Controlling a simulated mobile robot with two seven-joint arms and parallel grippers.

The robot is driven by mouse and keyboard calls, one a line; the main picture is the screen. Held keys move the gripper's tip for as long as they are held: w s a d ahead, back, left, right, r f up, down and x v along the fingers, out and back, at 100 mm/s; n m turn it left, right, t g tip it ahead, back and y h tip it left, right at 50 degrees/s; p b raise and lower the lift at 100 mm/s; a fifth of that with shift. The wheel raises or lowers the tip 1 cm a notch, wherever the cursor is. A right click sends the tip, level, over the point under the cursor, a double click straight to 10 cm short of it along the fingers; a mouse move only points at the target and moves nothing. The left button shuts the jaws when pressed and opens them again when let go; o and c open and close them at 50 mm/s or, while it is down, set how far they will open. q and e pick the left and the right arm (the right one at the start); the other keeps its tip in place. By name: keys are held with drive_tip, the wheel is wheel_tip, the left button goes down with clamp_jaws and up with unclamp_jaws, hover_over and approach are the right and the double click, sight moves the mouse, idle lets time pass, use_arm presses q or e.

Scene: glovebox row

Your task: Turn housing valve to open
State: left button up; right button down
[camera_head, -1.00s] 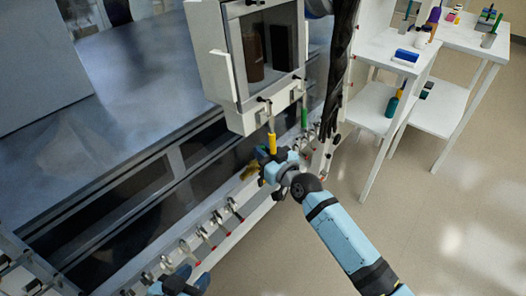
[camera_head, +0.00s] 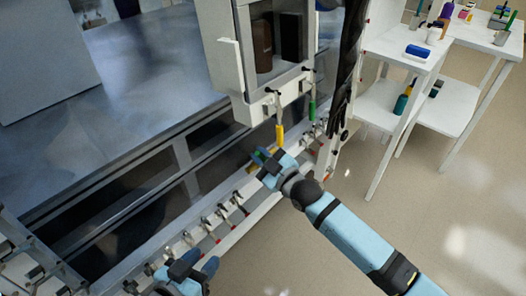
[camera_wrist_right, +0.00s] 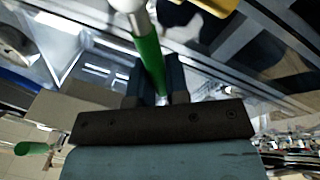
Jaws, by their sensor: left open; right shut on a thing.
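My right gripper (camera_head: 262,158) is shut on a green handle in front of the rail below the glovebox housing. In the right wrist view the green handle (camera_wrist_right: 150,60) runs between the two dark fingers and joins a pale metal stem at the top. In the head view only a little green shows at the jaws; what the handle turns is hidden there. A yellow handle (camera_head: 279,133) and another green handle (camera_head: 312,109) hang under the glovebox housing (camera_head: 275,95), apart from the gripper. My left gripper (camera_head: 187,272) is open at the bottom edge, apart from these handles.
Several small red-tipped levers (camera_head: 222,212) line the rail between my grippers. A black glove (camera_head: 345,70) hangs at the housing's right. White shelves (camera_head: 395,48) with small items stand at the right. The floor (camera_head: 440,210) in front is clear.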

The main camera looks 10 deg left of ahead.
use_arm(q)
drive_tip(key=shift+a+f, duration=0.1)
drive_tip(key=shift+f, duration=0.05)
use_arm(e)
drive_tip(key=shift+s+a+f+n, duration=0.1)
drive_tip(key=shift+s+f+n, duration=0.05)
drive_tip(key=shift+n, duration=0.35)
use_arm(q)
drive_tip(key=shift+s+f, duration=0.1)
drive_tip(key=shift+f, duration=0.05)
use_arm(e)
drive_tip(key=c, duration=1.1)
unclamp_jaws()
drive_tip(key=shift+s, duration=0.1)
drive_tip(key=shift+s+d, duration=0.15)
drive_tip(key=shift+d, duration=0.1)
use_arm(q)
drive_tip(key=shift+s+a+f+g+y+p, duration=0.3)
drive_tip(key=shift+f+g+p, duration=0.1)
drive_tip(key=shift+p, duration=0.25)
drive_tip(key=shift+s+a+f+g+y+p, duration=0.2)
drive_tip(key=shift+a+f+g+p, duration=0.15)
drive_tip(key=shift+p, duration=0.25)
use_arm(e)
drive_tip(key=v, duration=1.3)
drive_tip(key=shift+d, duration=0.15)
